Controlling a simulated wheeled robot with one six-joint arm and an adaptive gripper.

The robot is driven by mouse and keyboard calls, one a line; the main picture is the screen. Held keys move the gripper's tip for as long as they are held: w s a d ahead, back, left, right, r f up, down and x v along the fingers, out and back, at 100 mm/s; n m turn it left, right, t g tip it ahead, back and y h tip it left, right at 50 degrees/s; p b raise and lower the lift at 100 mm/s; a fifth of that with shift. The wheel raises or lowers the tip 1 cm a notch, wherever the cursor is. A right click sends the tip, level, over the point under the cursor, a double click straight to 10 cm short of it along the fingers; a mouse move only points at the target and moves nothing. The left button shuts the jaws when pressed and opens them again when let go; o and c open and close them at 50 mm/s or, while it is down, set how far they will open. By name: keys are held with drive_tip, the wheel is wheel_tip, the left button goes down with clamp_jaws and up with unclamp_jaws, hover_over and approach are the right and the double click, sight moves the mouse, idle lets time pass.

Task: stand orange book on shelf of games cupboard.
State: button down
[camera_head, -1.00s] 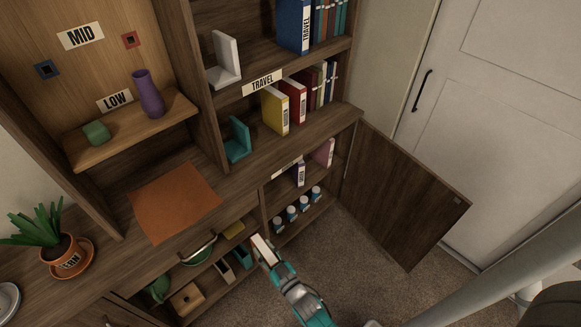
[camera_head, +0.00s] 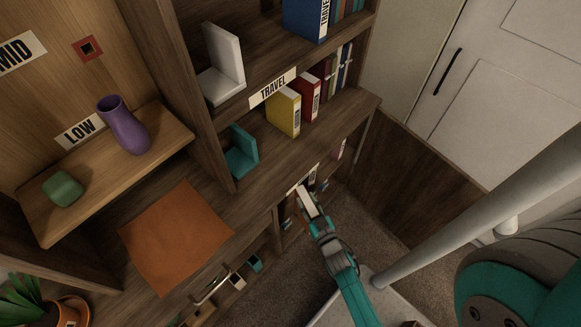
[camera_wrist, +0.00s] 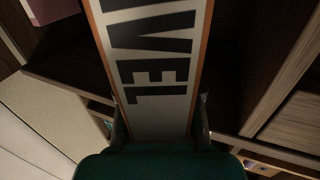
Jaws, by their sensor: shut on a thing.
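The orange book (camera_wrist: 152,70) fills the middle of the wrist view, its pale spine showing "VEL" in dark letters and thin orange edges. My gripper (camera_wrist: 158,125) is shut on its near end. In the head view the book (camera_head: 307,201) appears as a small pale strip ahead of my gripper (camera_head: 316,219). It points into the open front of the games cupboard, below the worktop, beside a white label (camera_head: 303,179). The cupboard's door (camera_head: 430,185) stands open at the right. Whether the book touches a shelf cannot be told; my arm and the worktop hide much.
A pink book (camera_head: 339,149) is partly visible in the cupboard. Above it are yellow (camera_head: 284,111) and red (camera_head: 309,98) books and a teal bookend (camera_head: 241,153). An orange-brown mat (camera_head: 178,240) lies on the worktop. A purple vase (camera_head: 124,126) stands on the low shelf.

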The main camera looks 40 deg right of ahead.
drive_tip(key=f+x, duration=0.3)
drive_tip(key=x, duration=1.3)
drive_tip(key=shift+f, duration=0.2)
drive_tip(key=shift+a+f, duration=0.1)
drive_tip(key=c, duration=0.8)
unclamp_jaws()
drive_tip(key=shift+o, duration=0.2)
drive_tip(key=shift+s, duration=0.1)
drive_tip(key=v, duration=1.2)
